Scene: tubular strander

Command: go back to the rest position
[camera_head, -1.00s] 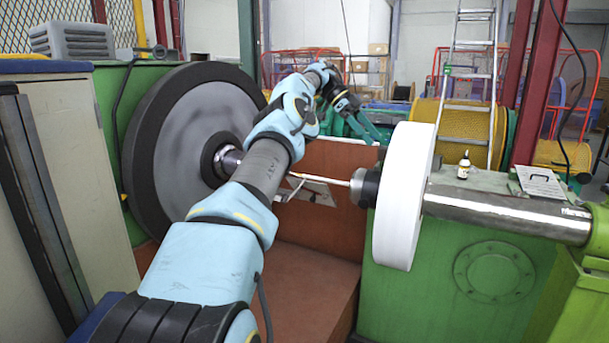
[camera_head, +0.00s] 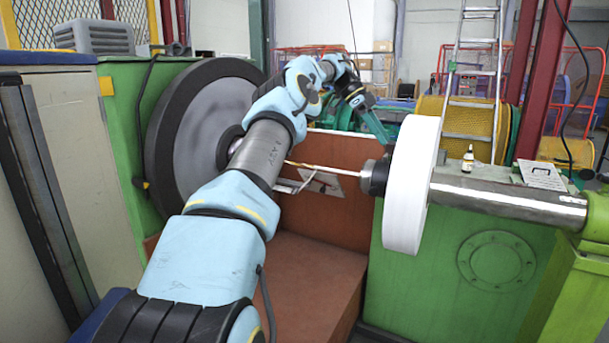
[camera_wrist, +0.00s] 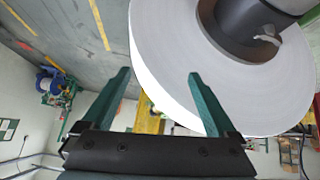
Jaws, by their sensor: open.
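My arm reaches out over the machine in the head view. My gripper (camera_head: 374,122) is at its far end, above and behind the rod between the discs and left of the white disc. In the wrist view my gripper (camera_wrist: 160,85) has two green fingers set wide apart, with nothing held between them. The white disc (camera_wrist: 165,55) fills the upper right there and passes behind the right finger. In the head view the white disc (camera_head: 412,185) sits on a steel shaft (camera_head: 510,198).
A large dark-rimmed grey disc (camera_head: 195,125) stands at the left, partly behind my arm. A thin rod (camera_head: 335,171) runs toward the white disc. A small bottle (camera_head: 468,160) and a paper sheet (camera_head: 541,175) rest on the green housing (camera_head: 440,270). A ladder (camera_head: 474,70) stands behind.

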